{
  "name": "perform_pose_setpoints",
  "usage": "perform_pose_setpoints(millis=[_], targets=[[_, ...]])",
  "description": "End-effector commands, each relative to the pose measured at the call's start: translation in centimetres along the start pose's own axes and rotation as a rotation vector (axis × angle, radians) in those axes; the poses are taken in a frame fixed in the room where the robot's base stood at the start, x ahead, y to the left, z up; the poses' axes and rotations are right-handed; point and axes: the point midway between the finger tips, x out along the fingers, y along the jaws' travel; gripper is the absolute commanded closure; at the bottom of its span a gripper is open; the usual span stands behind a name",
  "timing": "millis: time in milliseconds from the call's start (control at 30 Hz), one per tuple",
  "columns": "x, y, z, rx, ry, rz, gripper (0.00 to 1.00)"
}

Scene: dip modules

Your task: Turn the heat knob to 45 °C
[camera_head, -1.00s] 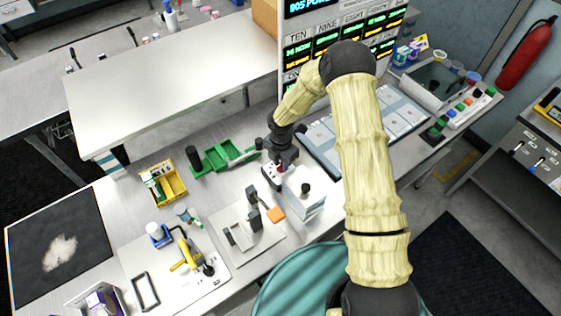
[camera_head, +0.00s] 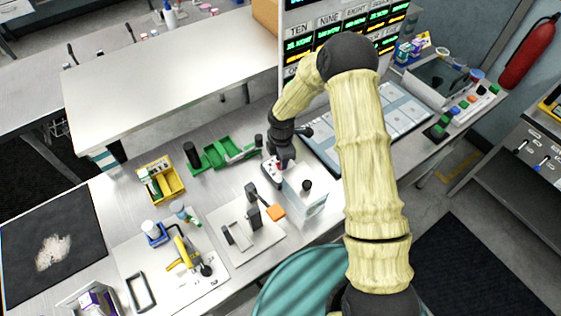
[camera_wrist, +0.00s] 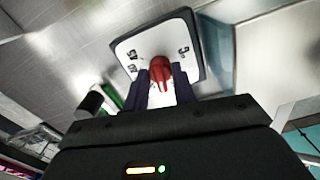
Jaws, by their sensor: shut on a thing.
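The red heat knob (camera_wrist: 161,70) sits on a white dial plate (camera_wrist: 163,38) with a dark rim in the wrist view. A pale pointed strip shows between the fingers. In the head view my gripper (camera_head: 276,161) reaches down onto the small unit on the bench, hiding most of it. Which mark the knob points to cannot be told.
A clear-sided box (camera_head: 308,200) with a black knob stands close on the right. A grey stand with an orange block (camera_head: 276,212) is in front. A green tray (camera_head: 228,153) and yellow bin (camera_head: 160,182) lie to the left.

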Motion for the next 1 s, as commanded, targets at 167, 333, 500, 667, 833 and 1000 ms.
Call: perform_pose_setpoints(millis=[167, 333, 500, 667, 833, 1000], targets=[[0.31, -0.07, 0.04, 0.167, -0.003, -0.001, 0.97], [0.28, -0.08, 0.05, 0.329, -0.002, 0.0, 0.97], [0.26, -0.11, 0.0, 0.49, -0.003, 0.0, 0.97], [0.28, -0.18, 0.02, 0.642, -0.003, -0.002, 0.97], [0.28, -0.21, -0.02, 0.804, -0.003, -0.002, 0.97], [0.24, -0.24, -0.02, 0.965, -0.003, -0.001, 0.97]])
